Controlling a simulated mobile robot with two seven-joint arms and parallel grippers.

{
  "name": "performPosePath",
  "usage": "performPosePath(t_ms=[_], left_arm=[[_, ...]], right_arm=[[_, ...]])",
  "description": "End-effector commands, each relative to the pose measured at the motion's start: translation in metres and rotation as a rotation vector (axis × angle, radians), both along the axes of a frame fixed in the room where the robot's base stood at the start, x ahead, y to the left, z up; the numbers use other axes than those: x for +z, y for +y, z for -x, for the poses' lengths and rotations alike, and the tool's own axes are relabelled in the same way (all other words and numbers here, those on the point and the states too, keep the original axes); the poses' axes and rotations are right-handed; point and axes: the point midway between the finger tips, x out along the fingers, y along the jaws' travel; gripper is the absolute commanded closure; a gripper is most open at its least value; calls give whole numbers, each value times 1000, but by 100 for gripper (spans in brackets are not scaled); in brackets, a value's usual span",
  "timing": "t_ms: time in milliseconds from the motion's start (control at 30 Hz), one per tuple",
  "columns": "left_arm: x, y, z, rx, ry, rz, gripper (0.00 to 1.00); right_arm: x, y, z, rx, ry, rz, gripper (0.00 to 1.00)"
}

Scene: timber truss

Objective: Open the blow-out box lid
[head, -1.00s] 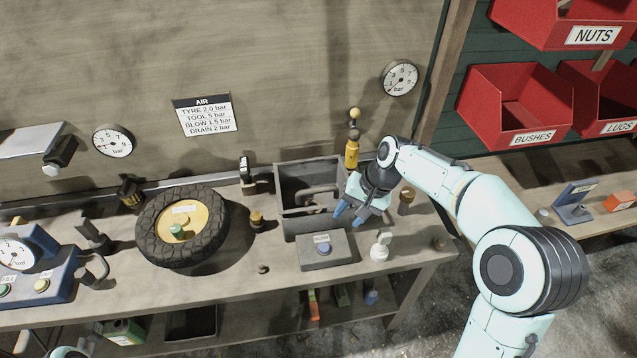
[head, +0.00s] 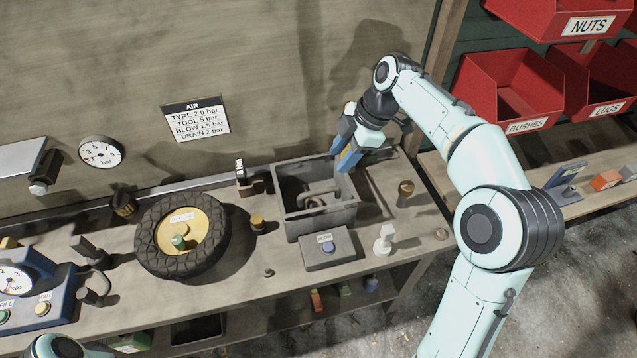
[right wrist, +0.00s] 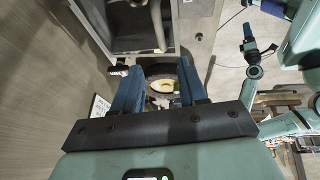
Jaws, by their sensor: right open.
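The grey blow-out box (head: 322,218) stands on the bench against the back wall. Its top looks open, with a curved grey part (head: 318,197) inside. I cannot make out a separate lid. My right gripper (head: 344,156) is open and empty at the box's back right corner, blue fingers pointing down; contact with the rim is unclear. In the right wrist view the box (right wrist: 143,45) lies beyond the parted fingers (right wrist: 159,78). A gripper with blue fingers, apparently my left (right wrist: 249,38), shows small there; its opening is unclear.
A button panel (head: 325,255) is in front of the box, with a white knob (head: 384,240) and a brown knob (head: 404,193) to the right. A tyre (head: 150,240) lies left. Red bins (head: 508,90) hang right.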

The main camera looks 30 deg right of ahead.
Motion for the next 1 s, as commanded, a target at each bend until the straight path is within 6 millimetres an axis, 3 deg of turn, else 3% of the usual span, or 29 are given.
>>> performPosePath(t_ms=[500,700,1000], left_arm=[[-14,0,10,0,11,-1,34],[-14,0,10,0,11,-1,34],[-14,0,10,0,11,-1,34]], right_arm=[[-94,36,-18,-1,5,-1,58],[-111,42,-22,-3,2,-1,58],[-114,43,-23,-4,1,-1,58]])
